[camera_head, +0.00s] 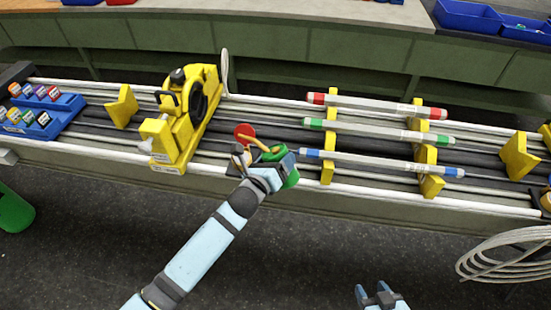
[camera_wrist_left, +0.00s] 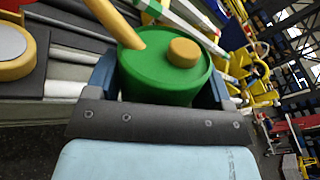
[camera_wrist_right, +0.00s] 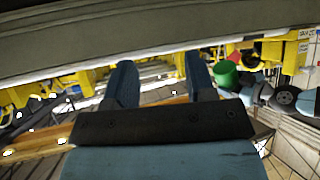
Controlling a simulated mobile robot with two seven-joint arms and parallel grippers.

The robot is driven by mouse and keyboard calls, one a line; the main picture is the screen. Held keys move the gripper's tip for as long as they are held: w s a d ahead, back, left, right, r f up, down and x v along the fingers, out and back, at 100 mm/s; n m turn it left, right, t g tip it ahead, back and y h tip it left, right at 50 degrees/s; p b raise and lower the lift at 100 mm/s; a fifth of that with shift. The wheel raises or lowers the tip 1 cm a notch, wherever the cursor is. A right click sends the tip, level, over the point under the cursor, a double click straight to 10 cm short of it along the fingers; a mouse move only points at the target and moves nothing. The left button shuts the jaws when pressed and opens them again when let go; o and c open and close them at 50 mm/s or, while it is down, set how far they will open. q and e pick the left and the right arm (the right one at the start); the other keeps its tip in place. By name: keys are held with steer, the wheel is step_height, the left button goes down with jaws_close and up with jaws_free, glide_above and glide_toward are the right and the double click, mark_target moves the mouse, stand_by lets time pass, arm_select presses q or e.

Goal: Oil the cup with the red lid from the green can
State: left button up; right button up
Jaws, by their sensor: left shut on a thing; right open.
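My left gripper (camera_head: 275,172) is shut on the green can (camera_head: 292,177), just in front of the rail bench. The can's yellow spout reaches up and left toward a round red lid (camera_head: 245,132). The lid appears raised on edge; the cup below it is mostly hidden by my gripper and the spout. The left wrist view shows the green can (camera_wrist_left: 165,75) between my fingers, with its spout and yellow cap. A yellow-rimmed round thing (camera_wrist_left: 12,45) lies at the left there, possibly the cup. My right gripper (camera_head: 378,295) is open and empty, low in front of the bench.
A yellow machine with a black ring (camera_head: 200,100) stands left of the lid. Red, green and blue-ended tubes (camera_head: 380,135) lie on yellow supports at the right. A blue rack (camera_head: 40,115) holds small labelled items. A cable coil (camera_head: 510,255) is at lower right.

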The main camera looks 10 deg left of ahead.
mark_target(270, 152)
arm_select(q)
steer(key=shift+a+f+n+g, duration=0.15)
steer(key=shift+f+n+g, duration=0.15)
steer(key=shift+f+n, duration=0.5)
steer(key=shift+w+r+n+p, duration=0.1)
steer(key=shift+r+n+p, duration=0.2)
steer(key=shift+r+p, duration=0.35)
steer(key=r+n+p, duration=0.1)
steer(key=a+r+n+p, duration=0.1)
steer(key=shift+w+a+h+p, duration=0.1)
steer(key=shift+w+h+p, duration=0.2)
steer(key=shift+w+p, duration=0.1)
steer(key=shift+a+r+p, duration=0.1)
steer(key=shift+r+p, duration=0.15)
steer(key=shift+p, duration=0.05)
steer(key=shift+w+a+r+n+g, duration=0.1)
steer(key=shift+a+r+n+g, duration=0.15)
steer(key=shift+n, duration=0.35)
steer(key=shift+w+r, duration=0.1)
steer(key=shift+a+n, duration=0.1)
steer(key=shift+n, duration=0.2)
arm_select(e)
steer(key=r, duration=0.3)
steer(key=shift+d+r+m, duration=0.15)
steer(key=shift+d+m, duration=0.05)
steer(key=shift+m, duration=0.1)
arm_select(q)
steer(key=shift+r, duration=0.1)
arm_select(e)
steer(key=shift+r, duration=0.1)
